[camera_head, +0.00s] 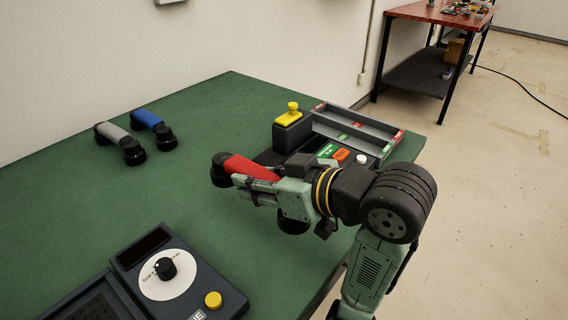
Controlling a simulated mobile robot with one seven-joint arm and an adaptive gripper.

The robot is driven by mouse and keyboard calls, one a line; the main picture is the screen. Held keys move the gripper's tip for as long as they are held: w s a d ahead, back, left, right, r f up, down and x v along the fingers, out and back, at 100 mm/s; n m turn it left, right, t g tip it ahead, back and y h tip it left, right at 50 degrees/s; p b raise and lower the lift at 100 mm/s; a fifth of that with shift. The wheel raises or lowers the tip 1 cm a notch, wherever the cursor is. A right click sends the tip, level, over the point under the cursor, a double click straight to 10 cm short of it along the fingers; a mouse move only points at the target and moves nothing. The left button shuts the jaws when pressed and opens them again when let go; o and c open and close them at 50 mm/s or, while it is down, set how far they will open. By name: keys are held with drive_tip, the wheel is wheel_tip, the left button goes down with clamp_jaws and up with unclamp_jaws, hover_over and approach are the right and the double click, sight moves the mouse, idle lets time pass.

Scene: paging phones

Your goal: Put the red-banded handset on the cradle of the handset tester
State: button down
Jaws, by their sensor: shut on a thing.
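One black end (220,171) points left, and the other black end (292,223) hangs below the gripper. It seems to be above the green table; the exact gap cannot be told. Behind it is a dark unit with a green panel (327,151), an orange panel and a white button, partly hidden by the handset and gripper. No label names it as the tester, and its cradle cannot be made out clearly.
A grey-banded handset (113,134) and a blue-banded handset (147,119) lie at the left. A dial unit (225,290) with a yellow button stands at the front. A yellow-knobbed black block (291,134) and a divided grey tray (391,148) stand behind. The green table (190,205) is clear in the middle.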

drive_tip(key=shift+w+d+r+p, duration=0.1)
drive_tip(key=shift+w+r+p, duration=0.1)
drive_tip(key=shift+w+p, duration=0.2)
drive_tip(key=shift+w+d+f+p, duration=0.9)
drive_tip(key=shift+w+d, duration=0.15)
drive_tip(key=shift+w, duration=1.25)
drive_tip(key=shift+w+d+f+p, duration=0.85)
drive_tip(key=shift+w+d, duration=0.25)
drive_tip(key=shift+w, duration=1.2)
drive_tip(key=shift+w+d+f+p, duration=0.9)
drive_tip(key=shift+w+d, duration=0.15)
drive_tip(key=shift+w, duration=1.25)
drive_tip(key=shift+f, duration=0.1)
drive_tip(key=shift+f, duration=0.15)
drive_tip(key=c, duration=1.2)
unclamp_jaws()
drive_tip(key=shift+r, duration=0.4)
drive_tip(key=b+v, duration=0.1)
drive_tip(key=v, duration=0.5)
drive_tip(key=b+v, duration=0.1)
drive_tip(key=v, duration=0.5)
drive_tip(key=shift+s+f, duration=0.1)
drive_tip(key=shift+f, duration=0.15)
